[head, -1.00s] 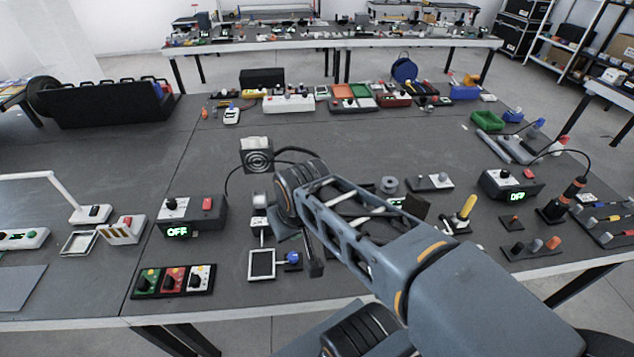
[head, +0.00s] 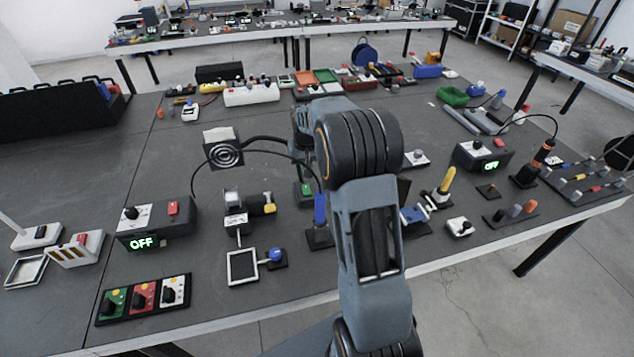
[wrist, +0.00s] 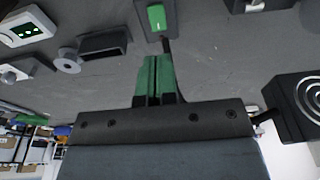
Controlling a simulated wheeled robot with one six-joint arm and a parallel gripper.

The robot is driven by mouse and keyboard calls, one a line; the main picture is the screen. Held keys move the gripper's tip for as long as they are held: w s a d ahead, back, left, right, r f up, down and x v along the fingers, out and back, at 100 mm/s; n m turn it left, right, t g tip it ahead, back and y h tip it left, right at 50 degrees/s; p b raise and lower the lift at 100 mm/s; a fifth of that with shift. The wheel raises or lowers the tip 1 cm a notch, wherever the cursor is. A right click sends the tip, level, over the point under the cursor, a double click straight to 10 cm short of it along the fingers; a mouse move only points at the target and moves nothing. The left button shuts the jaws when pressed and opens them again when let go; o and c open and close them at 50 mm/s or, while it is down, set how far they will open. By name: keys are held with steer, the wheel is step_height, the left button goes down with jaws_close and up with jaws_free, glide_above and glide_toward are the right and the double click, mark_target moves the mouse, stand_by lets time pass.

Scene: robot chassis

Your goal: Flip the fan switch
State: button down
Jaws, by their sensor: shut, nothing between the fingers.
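The fan (head: 222,148) is a square grey panel with concentric rings, standing on the bench in the head view. It also shows at the right edge of the wrist view (wrist: 305,105). The fan switch (wrist: 157,17) is a green rocker on a small dark base, at the top of the wrist view. In the head view the green switch (head: 306,188) sits just left of my arm. My gripper (wrist: 154,62) has green fingers, shut and empty. Its tips point toward the switch and appear apart from it. The forearm hides much of the gripper in the head view.
A black cable runs from the fan toward the switch area. A box with a red button and an OFF display (head: 155,228) stands at left. A blue upright handle (head: 320,208) and a yellow-handled lever (head: 446,180) stand near my arm. Bare bench lies behind the fan.

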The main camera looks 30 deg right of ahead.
mark_target(306, 185)
steer(key=shift+w+d+r+t, duration=0.15)
steer(key=shift+w+d+r, duration=0.2)
steer(key=shift+r, duration=0.2)
steer(key=shift+w+d+r+t, duration=0.15)
steer(key=shift+w+d+r, duration=0.05)
steer(key=shift+w+r, duration=0.25)
steer(key=p+x, duration=0.2)
steer(key=x, duration=1.2)
steer(key=shift+s, duration=0.1)
